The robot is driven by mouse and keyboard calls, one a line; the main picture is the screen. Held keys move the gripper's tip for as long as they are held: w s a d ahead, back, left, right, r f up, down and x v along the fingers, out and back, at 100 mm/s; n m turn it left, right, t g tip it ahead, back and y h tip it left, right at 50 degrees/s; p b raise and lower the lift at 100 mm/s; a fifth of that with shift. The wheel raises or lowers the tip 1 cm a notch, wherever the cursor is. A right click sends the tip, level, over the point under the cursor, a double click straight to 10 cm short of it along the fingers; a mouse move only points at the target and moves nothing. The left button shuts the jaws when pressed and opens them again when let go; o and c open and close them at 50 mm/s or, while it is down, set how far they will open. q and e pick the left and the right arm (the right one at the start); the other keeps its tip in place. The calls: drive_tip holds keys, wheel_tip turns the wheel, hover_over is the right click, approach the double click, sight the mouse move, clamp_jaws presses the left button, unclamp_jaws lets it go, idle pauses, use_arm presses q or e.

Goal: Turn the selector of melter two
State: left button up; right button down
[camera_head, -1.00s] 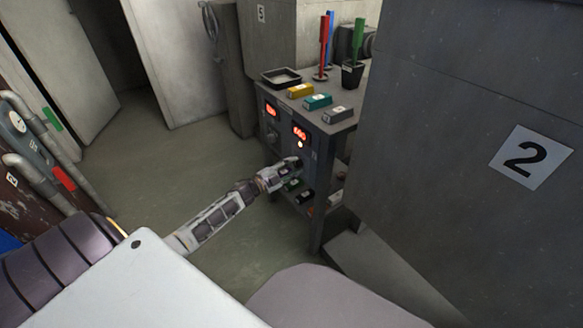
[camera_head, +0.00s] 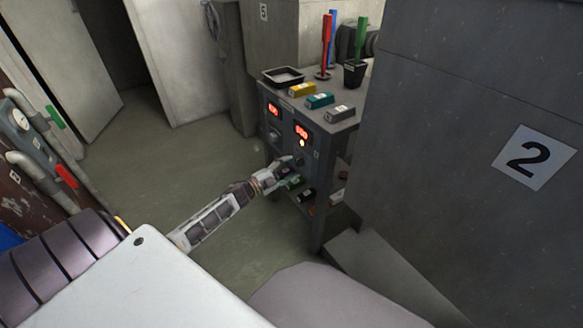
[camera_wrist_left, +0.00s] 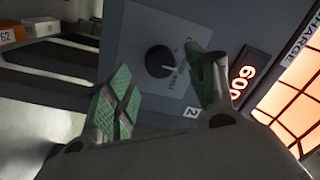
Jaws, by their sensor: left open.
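The selector (camera_wrist_left: 159,61) is a round black knob with a pale pointer mark on a grey plate in the left wrist view, with a small "2" label (camera_wrist_left: 191,112) close by. It also shows in the head view as a dark knob (camera_head: 300,160) below the right-hand red display (camera_head: 301,132). The display reads 600 in the wrist view (camera_wrist_left: 240,82). My left gripper (camera_head: 286,173) is open and empty, in front of and slightly below the knob. Its green-padded fingers (camera_wrist_left: 158,72) stand apart on either side of the knob's picture; I see no contact. My right gripper is out of view.
The bench top (camera_head: 325,121) holds a black tray (camera_head: 281,78) and yellow, teal and grey blocks. A second red display (camera_head: 273,110) sits to the left. A large grey cabinet marked 2 (camera_head: 470,110) stands close on the right. Open floor (camera_head: 190,160) lies left.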

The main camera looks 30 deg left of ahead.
use_arm(q)
drive_tip(key=v, duration=0.9)
drive_tip(key=shift+s, duration=0.25)
idle(0.8)
